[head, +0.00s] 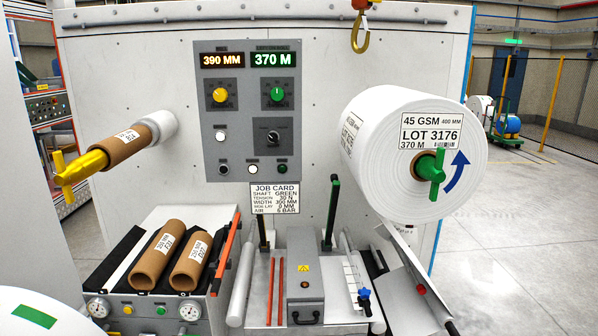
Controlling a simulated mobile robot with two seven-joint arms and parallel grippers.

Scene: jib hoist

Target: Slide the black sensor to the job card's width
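The job card (274,198) hangs under the control panel; its small print seems to read shaft green, width 360 mm, side lay 0 mm. A display (222,60) on the panel reads 390 MM. Neither of my grippers is in view.
A grey box (304,285) with a handle stands between two red rods and a white scale (352,278). A large white roll (400,150) with a green handle juts out at the right. Two cardboard cores (158,255) lie on the left tray. A hook (360,35) hangs above.

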